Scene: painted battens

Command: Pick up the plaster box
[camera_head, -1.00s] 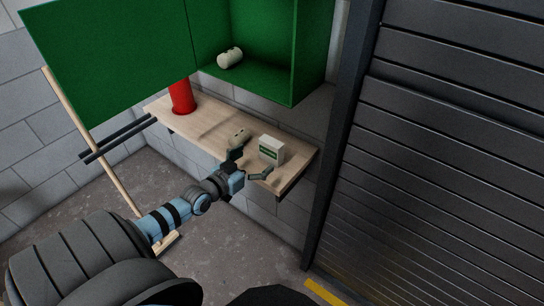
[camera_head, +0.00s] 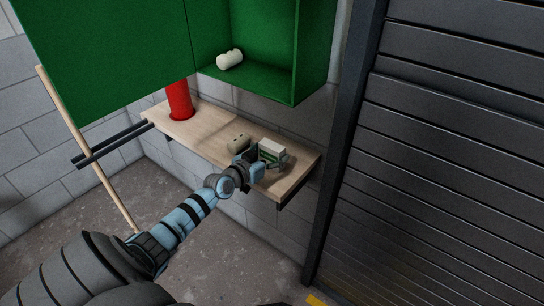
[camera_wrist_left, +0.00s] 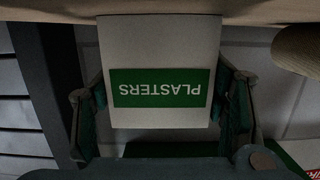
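The plaster box (camera_head: 271,148) is white with a green band and stands on the wooden shelf (camera_head: 205,132) near its right end. In the left wrist view the box (camera_wrist_left: 160,50) appears upside down, its green "PLASTERS" label facing the camera. My left gripper (camera_head: 266,157) is at the box, with one finger on each side. In the left wrist view its fingers (camera_wrist_left: 160,100) lie close against both side faces; whether they press on the box I cannot tell. The box's base meets the shelf. My right gripper is not in view.
A cream rounded object (camera_head: 238,143) lies on the shelf just left of the box. A red cylinder (camera_head: 179,100) stands farther left. An open green cabinet (camera_head: 262,82) hangs above, holding a white roll (camera_head: 229,59). A dark slatted shutter (camera_head: 440,150) is on the right.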

